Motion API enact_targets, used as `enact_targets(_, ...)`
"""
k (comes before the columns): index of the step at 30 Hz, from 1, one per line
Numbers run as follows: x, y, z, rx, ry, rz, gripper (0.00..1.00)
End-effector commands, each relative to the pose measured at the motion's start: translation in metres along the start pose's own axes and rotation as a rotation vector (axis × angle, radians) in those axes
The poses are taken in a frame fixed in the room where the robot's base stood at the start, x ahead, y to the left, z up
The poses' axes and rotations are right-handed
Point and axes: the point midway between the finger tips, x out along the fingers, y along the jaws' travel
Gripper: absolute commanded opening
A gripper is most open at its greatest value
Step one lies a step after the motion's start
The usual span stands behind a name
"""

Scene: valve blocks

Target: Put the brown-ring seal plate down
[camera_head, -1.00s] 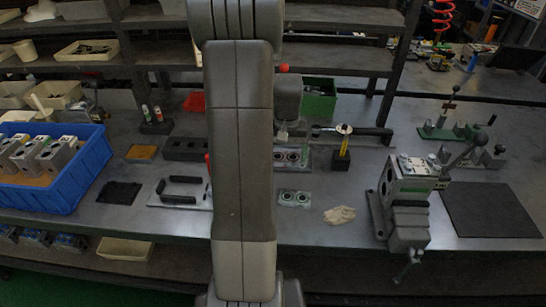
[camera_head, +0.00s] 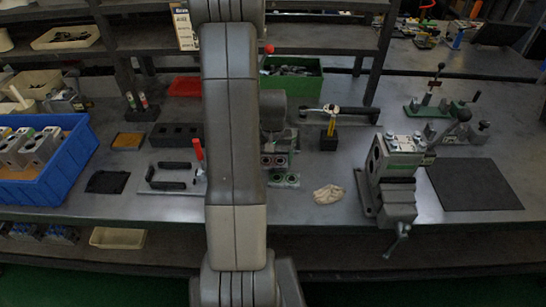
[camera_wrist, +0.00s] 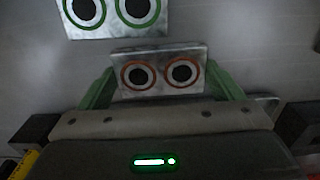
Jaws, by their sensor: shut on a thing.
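The brown-ring seal plate (camera_wrist: 160,72) is a small metal block with two ringed dark holes. In the wrist view it sits between the green fingers of my gripper (camera_wrist: 160,84), which is shut on it. In the head view the plate (camera_head: 273,160) shows small just right of my arm, below my gripper (camera_head: 278,146). A similar plate with green rings (camera_wrist: 112,14) lies flat on the bench just beyond it in the wrist view; it also shows in the head view (camera_head: 284,180). I cannot tell whether the held plate touches the bench.
A pale glove (camera_head: 328,194) lies right of the green-ring plate, with a vise (camera_head: 394,180) farther right. A black stand with a yellow-handled tool (camera_head: 329,138) is behind. Left of my arm lie a plate with black handles (camera_head: 170,178) and a blue crate (camera_head: 76,160).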

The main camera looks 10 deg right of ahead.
Motion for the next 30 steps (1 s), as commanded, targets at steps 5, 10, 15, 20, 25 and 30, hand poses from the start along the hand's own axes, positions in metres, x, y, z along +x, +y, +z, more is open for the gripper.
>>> enact_targets(5, 0.004, 0.000, 0.000, 0.000, 0.000, 0.000, 0.89)
enact_targets(10, 0.003, 0.000, 0.000, 0.000, 0.000, 0.000, 1.00)
enact_targets(15, 0.000, 0.000, 0.000, 0.000, 0.000, 0.000, 1.00)
enact_targets(20, -0.015, 0.000, -0.001, 0.000, 0.004, 0.000, 1.00)
enact_targets(25, -0.049, 0.000, -0.002, 0.000, 0.006, 0.000, 1.00)
enact_targets(30, -0.085, 0.000, -0.001, 0.000, 0.005, 0.000, 1.00)
